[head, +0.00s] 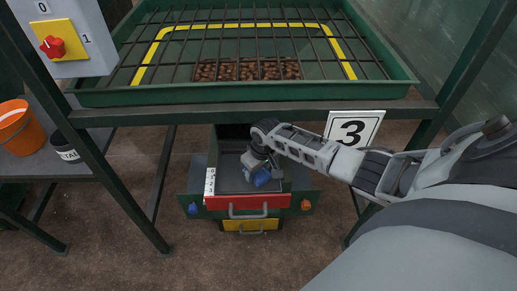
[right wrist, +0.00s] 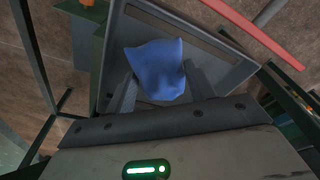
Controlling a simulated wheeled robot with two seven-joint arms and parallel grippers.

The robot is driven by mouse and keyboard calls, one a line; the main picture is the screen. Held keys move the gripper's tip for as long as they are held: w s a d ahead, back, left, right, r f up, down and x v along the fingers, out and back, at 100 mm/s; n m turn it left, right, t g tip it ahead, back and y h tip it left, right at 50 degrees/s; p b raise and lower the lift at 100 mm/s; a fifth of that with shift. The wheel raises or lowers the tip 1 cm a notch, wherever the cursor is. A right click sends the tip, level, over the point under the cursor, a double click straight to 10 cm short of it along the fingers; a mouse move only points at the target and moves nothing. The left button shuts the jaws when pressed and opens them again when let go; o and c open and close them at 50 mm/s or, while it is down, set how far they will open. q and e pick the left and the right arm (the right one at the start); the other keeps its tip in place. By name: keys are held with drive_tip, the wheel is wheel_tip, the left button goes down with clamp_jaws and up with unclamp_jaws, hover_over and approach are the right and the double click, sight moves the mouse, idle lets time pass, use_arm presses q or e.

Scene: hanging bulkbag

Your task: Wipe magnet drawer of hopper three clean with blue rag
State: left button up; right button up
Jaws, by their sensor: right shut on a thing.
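The magnet drawer (head: 232,183) of hopper three is pulled out under the hopper and has a red front (head: 246,202) with a grey handle. My right gripper (head: 258,172) reaches down into the drawer, shut on the blue rag (head: 263,178). In the right wrist view the rag (right wrist: 157,68) hangs between the two fingers (right wrist: 155,88), over the grey drawer floor (right wrist: 200,62). I cannot tell whether the rag touches the floor. My left gripper is not in view.
The green hopper tray (head: 250,97) with a bar grid is above the drawer. A sign reading 3 (head: 353,128) hangs at its right. A yellow-fronted drawer (head: 250,225) is below. A switch box (head: 62,45), orange bucket (head: 20,128) and dark cup (head: 68,145) are at left.

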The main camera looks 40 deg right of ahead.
wheel_tip(320, 180, up, 2)
drive_tip(key=shift+r+p, duration=0.1)
drive_tip(key=shift+p, duration=0.7)
drive_tip(key=shift+r+p, duration=0.4)
drive_tip(key=shift+r, duration=0.65)
drive_tip(key=shift+a, duration=0.1)
